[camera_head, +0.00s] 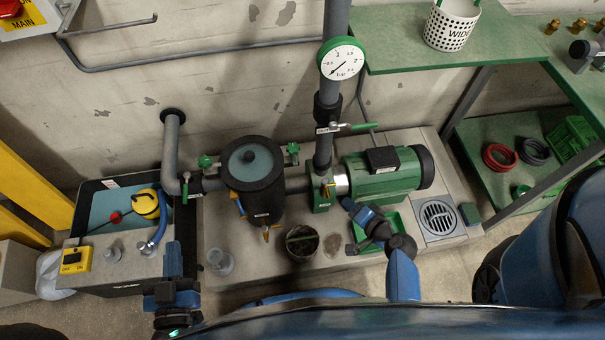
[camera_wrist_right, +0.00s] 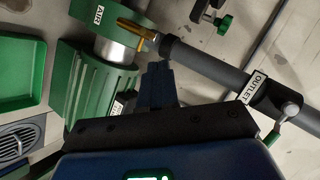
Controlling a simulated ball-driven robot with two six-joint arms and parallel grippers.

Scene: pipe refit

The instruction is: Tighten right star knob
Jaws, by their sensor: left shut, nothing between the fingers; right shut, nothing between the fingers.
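The right star knob (camera_head: 293,149) is green and sits on the right of the black filter housing (camera_head: 262,203) with the teal lid. The left star knob (camera_head: 205,161) is on its other side. My right gripper (camera_head: 348,206) is shut and empty, in front of the green pump, to the right of the right star knob and apart from it. In the right wrist view its closed fingers (camera_wrist_right: 157,75) point toward the brass fitting (camera_wrist_right: 136,30). A green knob (camera_wrist_right: 224,23) shows at the top there; I cannot tell which it is. My left gripper (camera_head: 173,250) is shut and empty, left of the housing.
The grey outlet pipe (camera_head: 323,155) with a green-handled valve (camera_head: 362,127) and a gauge (camera_head: 342,58) rises between the housing and the pump (camera_head: 385,185). A bucket (camera_head: 302,242) stands in front. A sink (camera_head: 95,208) is at the left, green shelves (camera_head: 470,60) at the right.

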